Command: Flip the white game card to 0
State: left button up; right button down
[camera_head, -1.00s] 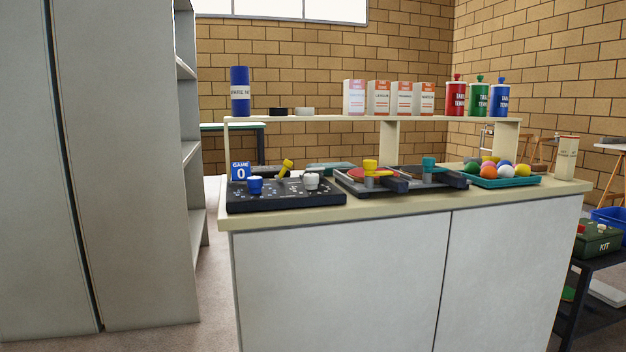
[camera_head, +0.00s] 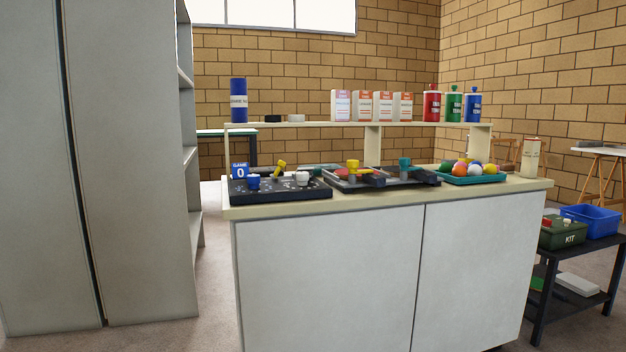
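A blue game card (camera_head: 240,171) marked GAME 0 stands upright at the back left of a black tray (camera_head: 281,194) on the counter. The tray holds a blue piece (camera_head: 253,182), a yellow piece (camera_head: 279,168) and a white piece (camera_head: 302,178). The white piece is too small for me to read any number or tell a card on it. I see no clearly white game card. Neither of my grippers is in view.
The counter (camera_head: 400,203) carries dark trays with paddles (camera_head: 352,180), a teal tray of balls (camera_head: 473,180) and a cream canister (camera_head: 530,157). A shelf above it holds boxes and bottles. A tall grey cabinet (camera_head: 130,160) stands at left. A black cart (camera_head: 590,252) stands at right, with floor between cabinet and counter.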

aim_at(310, 170)
jog(key=k, duration=0.1)
jog(key=z, duration=0.45)
jog(key=i, duration=0.7)
jog(key=u, duration=1.4)
